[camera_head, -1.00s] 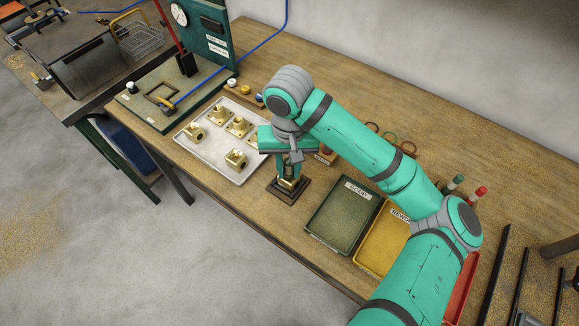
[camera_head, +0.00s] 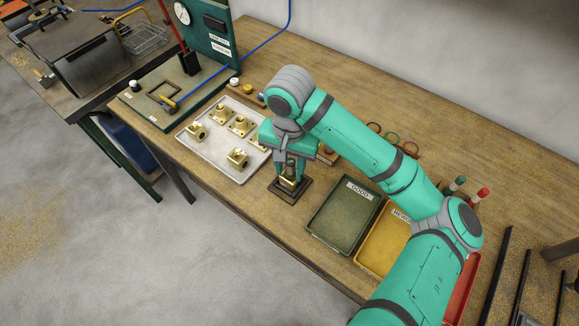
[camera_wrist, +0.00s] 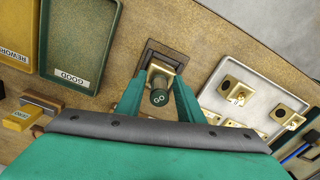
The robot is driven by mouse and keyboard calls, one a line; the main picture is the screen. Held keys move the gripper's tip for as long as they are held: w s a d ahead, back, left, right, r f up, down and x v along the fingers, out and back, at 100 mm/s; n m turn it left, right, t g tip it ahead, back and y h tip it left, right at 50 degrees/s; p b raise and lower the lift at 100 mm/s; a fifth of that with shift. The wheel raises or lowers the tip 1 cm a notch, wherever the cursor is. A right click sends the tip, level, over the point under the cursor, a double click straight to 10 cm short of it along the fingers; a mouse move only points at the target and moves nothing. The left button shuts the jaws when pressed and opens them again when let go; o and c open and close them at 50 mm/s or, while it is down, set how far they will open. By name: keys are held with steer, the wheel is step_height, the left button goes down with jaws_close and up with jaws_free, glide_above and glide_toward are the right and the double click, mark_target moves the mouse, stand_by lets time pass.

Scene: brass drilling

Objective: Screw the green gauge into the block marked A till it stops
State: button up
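The green gauge (camera_wrist: 159,97), a dark green cylinder with pale lettering on its end, stands upright over a brass block (camera_wrist: 164,68) in the wrist view. How deep its lower end sits in the block is hidden. The block sits in a dark square fixture (camera_head: 290,192) on the bench; no letter A is readable on it. My gripper (camera_wrist: 159,88) points down over the block, with one finger on each side of the gauge. It looks open, with narrow gaps beside the gauge. The gauge is partly hidden between the fingers in the head view.
A pale tray (camera_head: 240,174) with several brass blocks lies left of the fixture. A green GOOD tray (camera_head: 345,218) and a yellow REWORK tray (camera_head: 378,250) lie to the right. A green test panel (camera_head: 208,38) stands at the back left. Coloured rings lie behind my arm.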

steer(key=n, duration=0.6)
steer(key=shift+d, duration=0.15)
steer(key=n, duration=0.6)
steer(key=shift+d+n, duration=0.2)
steer(key=shift+n, duration=0.1)
steer(key=shift+w, duration=0.1)
steer(key=c, duration=0.7)
steer(key=shift+a+m, duration=0.1)
steer(key=shift+m, duration=0.3)
steer(key=m, duration=0.5)
steer(key=shift+a+m, duration=0.1)
steer(key=shift+m, duration=0.2)
steer(key=shift+c, duration=0.4)
steer(key=m, duration=0.6)
steer(key=shift+a+f, duration=0.1)
steer(key=shift+a, duration=0.1)
jaws_close()
